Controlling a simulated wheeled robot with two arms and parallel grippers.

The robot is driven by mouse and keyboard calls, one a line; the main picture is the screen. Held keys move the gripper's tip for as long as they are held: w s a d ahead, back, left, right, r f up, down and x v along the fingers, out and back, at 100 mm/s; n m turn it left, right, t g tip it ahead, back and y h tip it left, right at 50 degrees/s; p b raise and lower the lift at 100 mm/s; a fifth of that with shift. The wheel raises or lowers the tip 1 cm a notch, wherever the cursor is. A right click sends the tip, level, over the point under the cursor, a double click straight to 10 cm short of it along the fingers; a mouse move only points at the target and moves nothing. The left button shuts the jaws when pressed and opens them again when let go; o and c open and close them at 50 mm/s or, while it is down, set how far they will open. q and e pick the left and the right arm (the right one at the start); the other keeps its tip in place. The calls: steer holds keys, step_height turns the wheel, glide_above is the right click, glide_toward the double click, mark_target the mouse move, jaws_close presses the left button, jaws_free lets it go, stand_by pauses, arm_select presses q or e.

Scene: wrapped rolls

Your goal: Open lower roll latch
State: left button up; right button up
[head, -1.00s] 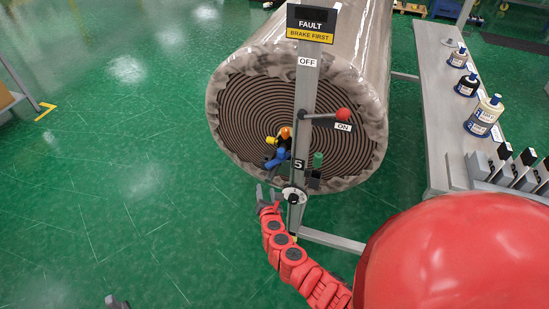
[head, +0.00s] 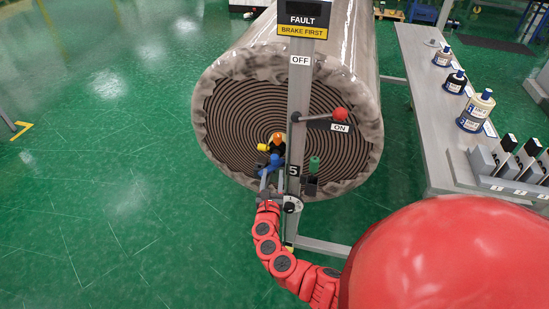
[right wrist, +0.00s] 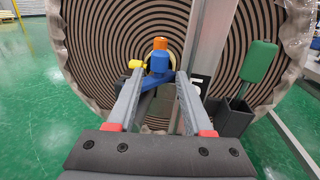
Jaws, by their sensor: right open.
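A large wrapped roll (head: 222,108) faces me with its spiral end. At its core is a hub with an orange knob (head: 278,137), a yellow knob (head: 262,147) and a blue part (head: 270,163); they also show in the right wrist view as an orange top (right wrist: 160,43), yellow knob (right wrist: 136,64) and blue piece (right wrist: 154,77). I cannot tell which part is the latch. My right gripper (head: 268,184) is just below the hub. Its fingers (right wrist: 160,84) are open on both sides of the blue piece; contact is unclear. My left gripper is out of view.
A grey post (head: 299,100) with a "FAULT / BRAKE FIRST" sign (head: 303,20) stands before the roll. Its red-ball lever (head: 339,114) is beside "ON". A green handle (right wrist: 258,66) sits right of the post.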

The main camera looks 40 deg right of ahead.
mark_target(274, 162)
steer(key=x, duration=0.8)
steer(key=shift+w+d+b, duration=0.1)
steer(key=shift+w+b, duration=0.1)
steer(key=shift+b, duration=0.2)
jaws_close()
stand_by(1.0)
